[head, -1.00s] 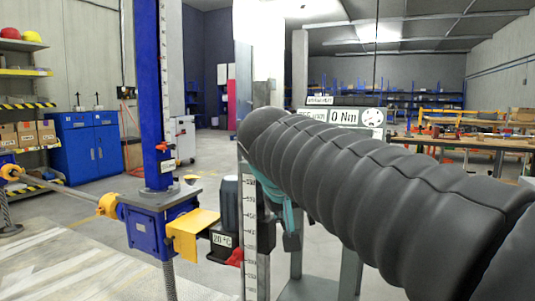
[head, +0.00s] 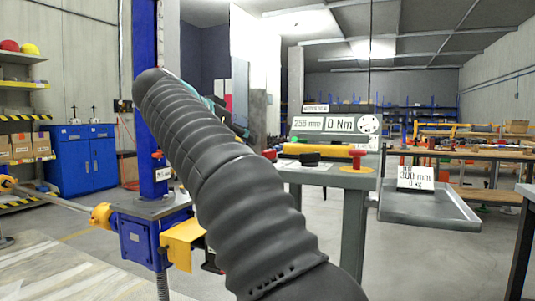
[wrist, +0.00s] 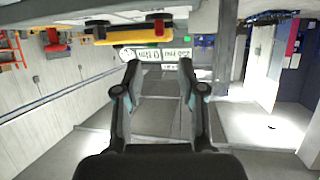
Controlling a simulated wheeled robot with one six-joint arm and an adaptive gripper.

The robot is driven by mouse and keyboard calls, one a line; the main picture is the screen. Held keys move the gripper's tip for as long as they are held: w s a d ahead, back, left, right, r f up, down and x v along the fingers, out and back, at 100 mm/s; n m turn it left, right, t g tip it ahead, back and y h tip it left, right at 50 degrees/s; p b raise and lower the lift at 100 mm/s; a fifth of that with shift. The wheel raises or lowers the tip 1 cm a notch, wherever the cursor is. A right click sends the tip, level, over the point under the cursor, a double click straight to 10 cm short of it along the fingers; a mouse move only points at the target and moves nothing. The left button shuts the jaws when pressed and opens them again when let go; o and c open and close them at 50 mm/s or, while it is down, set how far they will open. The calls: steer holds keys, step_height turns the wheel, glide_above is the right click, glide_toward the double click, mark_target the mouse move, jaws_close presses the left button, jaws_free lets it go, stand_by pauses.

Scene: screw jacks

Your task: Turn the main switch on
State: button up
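A control desk (head: 335,177) stands right of centre in the head view. I cannot tell for certain which of these is the main switch. My gripper (head: 228,118) is left of the desk and above its top, mostly hidden by my arm. In the wrist view my gripper (wrist: 159,64) is open, with nothing between its fingers. That view is upside down and shows a yellow bar (wrist: 130,35) with dark and red parts, beyond the fingertips.
A display panel (head: 337,124) reading 253 mm and 0 Nm stands behind the desk top. A blue screw jack (head: 150,235) with a tall blue column (head: 147,90) is at left. A grey tray (head: 430,208) is at right.

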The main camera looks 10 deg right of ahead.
mark_target(267, 151)
steer(key=x, duration=1.1)
steer(key=shift+w+d+f, duration=0.1)
steer(key=shift+d+f, duration=0.05)
steer(key=shift+b, duration=0.3)
jaws_close()
